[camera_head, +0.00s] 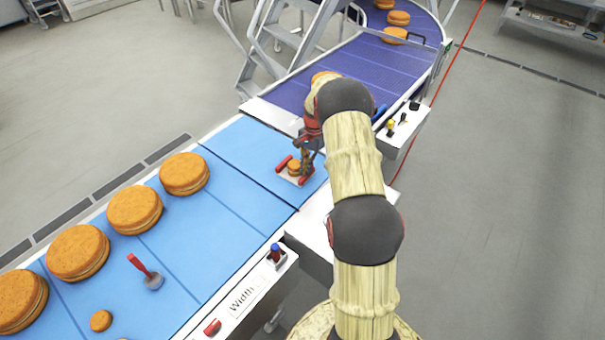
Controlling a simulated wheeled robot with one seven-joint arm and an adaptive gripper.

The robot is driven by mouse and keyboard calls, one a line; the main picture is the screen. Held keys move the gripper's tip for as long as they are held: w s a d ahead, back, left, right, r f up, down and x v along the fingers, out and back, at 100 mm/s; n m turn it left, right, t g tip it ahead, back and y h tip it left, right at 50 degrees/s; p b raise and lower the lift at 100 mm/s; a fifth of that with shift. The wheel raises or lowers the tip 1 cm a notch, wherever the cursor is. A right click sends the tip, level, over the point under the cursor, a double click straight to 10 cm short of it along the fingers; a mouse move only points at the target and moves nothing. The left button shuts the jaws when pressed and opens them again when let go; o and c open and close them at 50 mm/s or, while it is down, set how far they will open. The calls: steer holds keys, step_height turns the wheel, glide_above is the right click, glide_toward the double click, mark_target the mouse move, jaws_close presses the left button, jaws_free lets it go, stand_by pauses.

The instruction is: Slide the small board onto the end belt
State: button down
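The small board (284,176) is a pale plate with red bars at two sides and a small orange-brown round (294,166) on it. It rests on the short light-blue belt section (250,142), near that section's right edge, past a dark seam across the blue belt. My gripper (307,165) points down at the board's right side, very close to it or touching. The fingers are small and dark in this view, and my arm hides part of them. I cannot tell whether they are shut on anything.
Large filled rounds (134,209) line the long blue belt (205,235). A red-handled tool (146,271) and a small round (101,320) lie there too. A purple belt (360,62) curves away behind, carrying more rounds. Metal steps (285,45) and side control boxes (402,125) flank the line.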

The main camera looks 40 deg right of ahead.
steer(key=shift+r+p, duration=0.45)
steer(key=shift+r, duration=0.15)
steer(key=shift+s+r, duration=0.1)
steer(key=d, duration=0.4)
steer(key=w+d, duration=0.1)
steer(key=d, duration=0.3)
steer(key=w+d, duration=0.1)
steer(key=d, duration=0.2)
steer(key=shift+w+d, duration=0.25)
steer(key=shift+d, duration=0.15)
